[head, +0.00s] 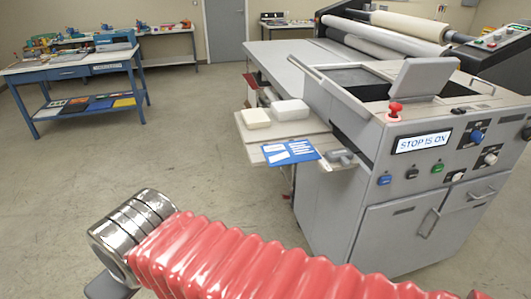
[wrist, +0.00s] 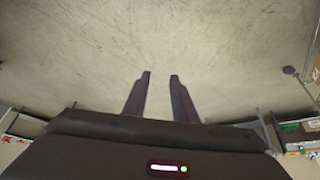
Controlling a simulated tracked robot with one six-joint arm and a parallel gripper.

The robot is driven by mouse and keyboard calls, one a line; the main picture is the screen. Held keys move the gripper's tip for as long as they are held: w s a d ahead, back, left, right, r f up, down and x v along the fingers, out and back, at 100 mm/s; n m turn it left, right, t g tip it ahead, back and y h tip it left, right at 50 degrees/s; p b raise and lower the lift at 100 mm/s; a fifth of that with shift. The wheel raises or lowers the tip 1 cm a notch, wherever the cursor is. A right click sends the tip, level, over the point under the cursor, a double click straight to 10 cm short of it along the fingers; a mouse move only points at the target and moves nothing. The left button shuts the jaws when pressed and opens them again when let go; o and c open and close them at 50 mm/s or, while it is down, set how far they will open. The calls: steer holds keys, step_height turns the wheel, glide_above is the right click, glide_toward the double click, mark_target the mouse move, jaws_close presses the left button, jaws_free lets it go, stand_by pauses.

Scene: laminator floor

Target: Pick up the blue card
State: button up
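The blue card (head: 290,151), with white print on it, lies flat on the small side shelf (head: 262,143) of the grey laminator in the head view. Bare floor is behind the fingers there, and the card is not in that view. In the head view my red-sleeved arm crosses the bottom, with the gripper itself out of clear sight.
On the shelf, a cream block (head: 257,118) and a white block (head: 290,110) sit behind the card, and a grey handled tool (head: 342,157) sits right of it. The laminator (head: 345,210) stands right. A blue workbench (head: 75,68) stands far left. Open floor lies between.

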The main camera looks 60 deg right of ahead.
steer(key=shift+w, duration=0.1)
steer(key=w+d+f+m+t+h, duration=0.1)
steer(key=w+d+f+m+t, duration=0.1)
steer(key=w+d+m, duration=0.55)
steer(key=w+d+f+m+t+h, duration=0.1)
steer(key=w+d+m+t, duration=0.3)
steer(key=w, duration=0.7)
steer(key=w+d+f+m+g+h, duration=0.1)
steer(key=w+d+f+m+h, duration=0.1)
steer(key=d+m+h, duration=0.4)
steer(key=s+d+f+m+g+h, duration=0.25)
steer(key=d+m, duration=0.25)
steer(key=d, duration=0.4)
steer(key=s+d+f+m+g+h, duration=0.1)
steer(key=s+d+f+m+h, duration=0.15)
steer(key=d+m, duration=0.45)
steer(key=s+d+f+m+g+h, duration=0.1)
steer(key=s+d+m+g+h, duration=0.1)
steer(key=s+d, duration=0.3)
steer(key=s+d+f+m+g+h, duration=0.1)
steer(key=s+d+m+g+h, duration=0.2)
steer(key=s, duration=0.7)
steer(key=d+m+g, duration=0.1)
steer(key=d+g, duration=0.1)
steer(key=shift+s+d+f+m, duration=0.25)
steer(key=shift+s+d+m, duration=0.05)
steer(key=shift+s+m, duration=0.05)
steer(key=shift+g, duration=0.25)
